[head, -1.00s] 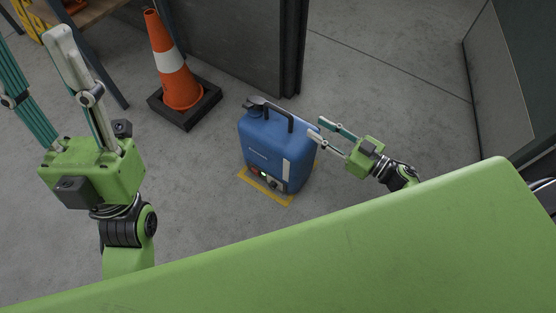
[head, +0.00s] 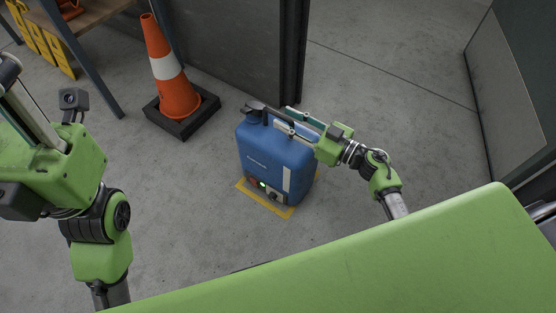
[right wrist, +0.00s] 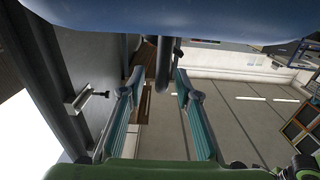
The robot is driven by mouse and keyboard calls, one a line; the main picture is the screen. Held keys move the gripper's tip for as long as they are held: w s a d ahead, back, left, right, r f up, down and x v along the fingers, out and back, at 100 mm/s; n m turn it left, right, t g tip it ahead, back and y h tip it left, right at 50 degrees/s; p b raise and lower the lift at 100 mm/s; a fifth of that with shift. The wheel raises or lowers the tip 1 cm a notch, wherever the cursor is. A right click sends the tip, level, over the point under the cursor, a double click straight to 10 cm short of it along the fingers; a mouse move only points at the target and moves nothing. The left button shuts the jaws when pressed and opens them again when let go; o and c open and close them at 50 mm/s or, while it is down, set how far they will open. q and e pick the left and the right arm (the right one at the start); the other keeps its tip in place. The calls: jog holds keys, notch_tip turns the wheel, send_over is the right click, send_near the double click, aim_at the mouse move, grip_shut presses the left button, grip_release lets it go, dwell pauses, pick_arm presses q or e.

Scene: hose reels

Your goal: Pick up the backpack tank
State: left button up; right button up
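The backpack tank (head: 270,155) is a blue upright canister with a dark cap and a top handle. It stands on a yellow-marked floor patch. My right gripper (head: 285,120) reaches in from the right at the top of the tank. In the right wrist view, its two teal fingers (right wrist: 160,78) are apart on either side of a dark handle bar (right wrist: 164,62), with gaps showing. The blue tank body (right wrist: 210,18) fills the top of that view. My left gripper (head: 14,95) is at the left edge, away from the tank, its fingertips cut off; its fingers look spread.
An orange cone (head: 172,75) on a black base stands behind and left of the tank. A dark panel (head: 240,50) stands behind it. A shelf (head: 85,22) is at the upper left. The floor right of the tank is clear.

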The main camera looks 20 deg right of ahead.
aim_at(269, 108)
jog(key=b+x, duration=0.1)
jog(key=x, duration=0.2)
jog(key=shift+w+a, duration=0.15)
jog(key=shift+a, duration=0.1)
grip_shut()
jog(key=shift+r, duration=0.25)
jog(key=shift+r, duration=0.1)
